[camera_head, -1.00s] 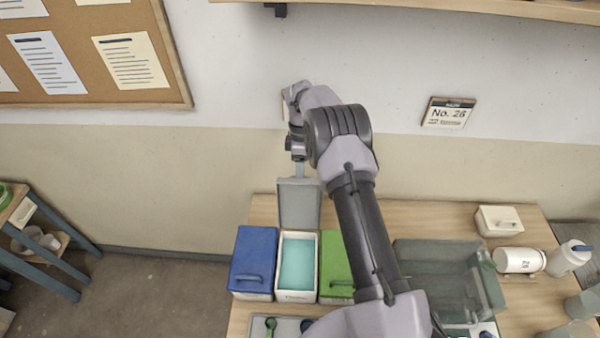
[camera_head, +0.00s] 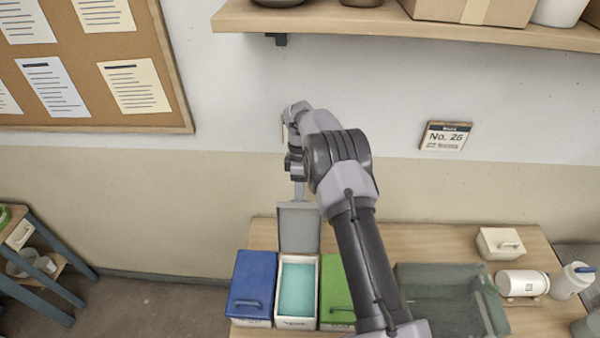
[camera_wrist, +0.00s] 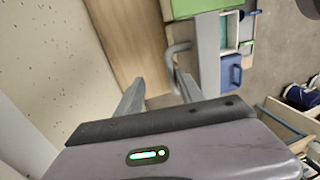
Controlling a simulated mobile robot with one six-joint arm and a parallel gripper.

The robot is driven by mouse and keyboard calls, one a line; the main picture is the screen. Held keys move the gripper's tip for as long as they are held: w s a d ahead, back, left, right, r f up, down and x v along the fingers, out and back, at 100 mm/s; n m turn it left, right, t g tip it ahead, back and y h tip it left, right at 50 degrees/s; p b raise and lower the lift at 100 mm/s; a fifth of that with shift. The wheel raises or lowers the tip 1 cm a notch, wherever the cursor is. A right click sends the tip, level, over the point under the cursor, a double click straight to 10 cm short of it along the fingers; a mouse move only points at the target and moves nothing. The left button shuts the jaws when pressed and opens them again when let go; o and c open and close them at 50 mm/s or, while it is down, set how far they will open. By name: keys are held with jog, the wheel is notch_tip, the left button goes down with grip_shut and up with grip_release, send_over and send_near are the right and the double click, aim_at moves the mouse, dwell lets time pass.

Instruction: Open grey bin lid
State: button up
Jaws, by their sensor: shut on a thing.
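The grey bin lid (camera_head: 299,228) stands raised, close to upright, at the back edge of its bin. The open bin (camera_head: 318,285) is white-walled and shows turquoise contents (camera_head: 297,290). My gripper (camera_head: 299,191) is at the top of the raised lid, shut on its handle. In the wrist view, the grey lid (camera_wrist: 208,52) and its curved grey handle (camera_wrist: 177,50) are near the fingertips of my gripper (camera_wrist: 158,88). The exact contact on the handle is hard to see.
A blue-lidded bin (camera_head: 252,280) stands left of the open bin and a green-lidded one (camera_head: 336,290) right, partly hidden by my arm. A clear container (camera_head: 450,300) is further right. A shelf (camera_head: 430,25) overhangs the wall above.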

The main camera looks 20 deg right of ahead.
jog(key=w+r+p, duration=0.1)
jog(key=r+p, duration=0.1)
jog(key=r, duration=0.6)
jog(key=w+d+r+p, duration=0.1)
jog(key=w+r+p, duration=0.1)
jog(key=r, duration=0.5)
jog(key=shift+r+p, duration=0.35)
jog(key=shift+d, duration=0.1)
